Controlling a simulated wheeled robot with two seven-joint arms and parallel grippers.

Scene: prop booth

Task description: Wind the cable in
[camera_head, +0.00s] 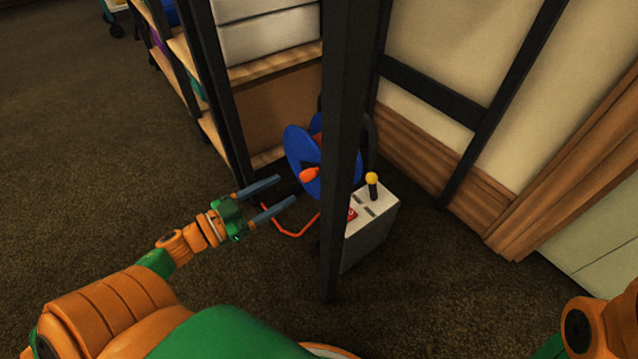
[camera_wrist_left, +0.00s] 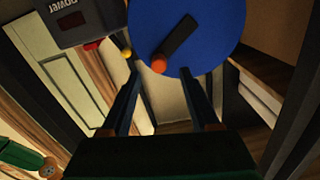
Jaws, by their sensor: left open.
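A blue cable reel (camera_head: 297,146) with an orange crank knob (camera_head: 309,174) is partly hidden behind a dark post in the head view. An orange cable (camera_head: 290,234) hangs below it near the floor. My left gripper (camera_head: 286,190) is open and empty, just left of the knob, its fingers pointing toward the reel. In the left wrist view the blue disc (camera_wrist_left: 205,35) fills the top, with a black crank arm (camera_wrist_left: 177,39). The knob (camera_wrist_left: 159,65) appears between the fingertips; they do not visibly touch it. My right gripper is not in view.
A dark upright post (camera_head: 341,150) stands in front of the reel. A pale box (camera_head: 366,232) beside it carries a yellow-topped lever (camera_head: 372,181) and a red switch. A shelf unit (camera_head: 264,72) stands behind. Carpet is clear at left.

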